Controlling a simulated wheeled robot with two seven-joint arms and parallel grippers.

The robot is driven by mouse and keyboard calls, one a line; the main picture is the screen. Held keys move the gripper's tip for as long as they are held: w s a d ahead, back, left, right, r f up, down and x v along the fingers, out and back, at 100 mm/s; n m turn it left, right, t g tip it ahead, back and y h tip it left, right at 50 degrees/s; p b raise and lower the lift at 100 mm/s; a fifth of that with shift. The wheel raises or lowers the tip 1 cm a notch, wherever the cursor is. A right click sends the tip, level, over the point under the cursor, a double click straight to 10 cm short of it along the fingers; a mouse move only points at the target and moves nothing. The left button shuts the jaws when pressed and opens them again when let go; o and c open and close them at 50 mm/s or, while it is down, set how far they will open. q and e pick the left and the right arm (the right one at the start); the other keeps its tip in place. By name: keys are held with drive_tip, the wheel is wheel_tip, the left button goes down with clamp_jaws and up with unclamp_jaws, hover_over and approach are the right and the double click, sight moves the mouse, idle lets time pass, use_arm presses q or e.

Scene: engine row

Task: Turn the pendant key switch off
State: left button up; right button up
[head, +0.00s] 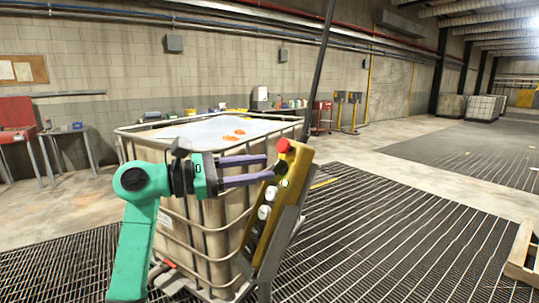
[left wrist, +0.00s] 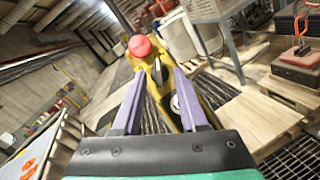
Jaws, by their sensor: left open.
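The yellow pendant (head: 262,222) hangs tilted at the end of a dark pole, in front of the caged tank. A red mushroom button (head: 284,145) is at its top, with a small dark knob, apparently the key switch (head: 281,167), just below. Pale round buttons run down its face. My left gripper (head: 268,168) comes in from the left, open, its purple fingertips beside the pendant's upper part. In the left wrist view the pendant (left wrist: 158,92) lies between and beyond the open fingers (left wrist: 160,74), red button above. Contact and the knob's angle cannot be told. My right gripper is out of view.
The white caged tank (head: 190,215) stands right behind the pendant and my left arm. A wooden pallet (head: 524,255) is at the lower right.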

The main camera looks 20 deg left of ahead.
sight(279, 168)
use_arm(q)
drive_tip(key=shift+r+x, duration=0.2)
drive_tip(key=shift+x, duration=0.6)
drive_tip(key=shift+w+d+f, duration=0.15)
drive_tip(key=shift+w+d, duration=0.1)
drive_tip(key=shift+w, duration=0.05)
drive_tip(key=shift+w+f, duration=0.15)
drive_tip(key=shift+w, duration=0.05)
drive_tip(key=shift+s, duration=0.1)
clamp_jaws()
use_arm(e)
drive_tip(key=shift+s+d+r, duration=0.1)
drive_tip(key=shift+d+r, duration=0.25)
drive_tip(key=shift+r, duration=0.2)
